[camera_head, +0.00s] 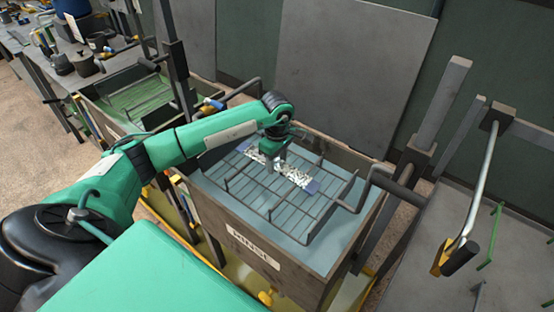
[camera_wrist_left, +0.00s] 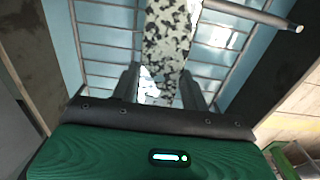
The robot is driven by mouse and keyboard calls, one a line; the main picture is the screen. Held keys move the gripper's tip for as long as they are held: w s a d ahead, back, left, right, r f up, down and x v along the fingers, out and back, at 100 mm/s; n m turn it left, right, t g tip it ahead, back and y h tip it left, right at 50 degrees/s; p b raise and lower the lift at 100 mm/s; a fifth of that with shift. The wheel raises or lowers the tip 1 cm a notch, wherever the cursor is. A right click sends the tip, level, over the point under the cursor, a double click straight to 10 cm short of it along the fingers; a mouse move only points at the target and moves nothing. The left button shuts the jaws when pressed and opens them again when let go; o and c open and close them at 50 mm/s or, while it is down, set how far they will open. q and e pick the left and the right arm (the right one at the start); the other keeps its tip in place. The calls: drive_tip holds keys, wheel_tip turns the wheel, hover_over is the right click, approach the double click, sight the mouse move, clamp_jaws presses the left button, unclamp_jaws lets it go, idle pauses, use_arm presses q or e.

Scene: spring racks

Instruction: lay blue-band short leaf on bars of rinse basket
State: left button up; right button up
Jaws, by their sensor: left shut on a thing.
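The blue-band short leaf (camera_head: 300,177) is a flat strip, mottled grey and white, with blue ends, in the head view. My left gripper (camera_head: 279,162) is shut on it near its middle, over the rinse basket. The leaf lies across the line of the basket's bars, low and close to them; I cannot tell whether it touches. The rinse basket (camera_head: 270,208) is a dark wire rack in the pale blue tank. In the left wrist view the leaf (camera_wrist_left: 167,40) runs up from between the fingers (camera_wrist_left: 160,85), with basket bars (camera_wrist_left: 105,42) behind it. My right gripper is not in view.
The tank marked RINSE (camera_head: 255,247) has raised walls around the basket. A dark crank-shaped handle (camera_head: 385,185) stands at its right. A second tank with a green rack (camera_head: 140,97) is at the left. A grey panel (camera_head: 350,70) stands behind.

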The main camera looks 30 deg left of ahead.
sight(277, 163)
use_arm(q)
drive_tip(key=shift+f+b, duration=0.35)
drive_tip(key=shift+b, duration=0.1)
drive_tip(key=shift+f, duration=0.1)
drive_tip(key=o, duration=1.3)
drive_tip(key=shift+r+p, duration=0.55)
drive_tip(key=shift+r, duration=0.05)
drive_tip(key=shift+r+b, duration=1.75)
drive_tip(key=shift+r, duration=4.15)
